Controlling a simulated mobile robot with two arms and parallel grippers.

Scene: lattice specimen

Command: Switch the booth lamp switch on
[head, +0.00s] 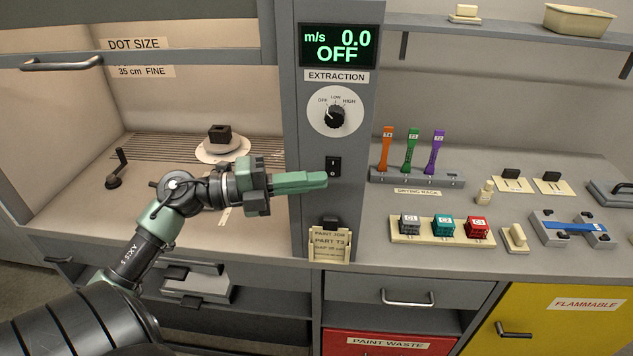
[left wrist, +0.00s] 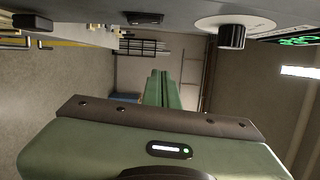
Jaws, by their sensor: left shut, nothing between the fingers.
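The black rocker switch, marked I and O (head: 333,167), sits on the grey column below the extraction dial; it is the only rocker switch I see, and its label, if any, is hidden or absent. It also shows edge-on in the left wrist view (left wrist: 144,18). My left gripper (head: 326,180) is shut and empty, its green fingertips pointing right, just below and in front of the switch in the head view. I cannot tell whether they touch. In the left wrist view the closed fingers (left wrist: 158,88) point away from the camera. My right gripper is not in view.
The extraction dial (head: 335,117) sits above the switch, under a display (head: 338,46) reading 0.0 and OFF. A card holder (head: 329,243) is below on the column. The booth (head: 100,120) opens left.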

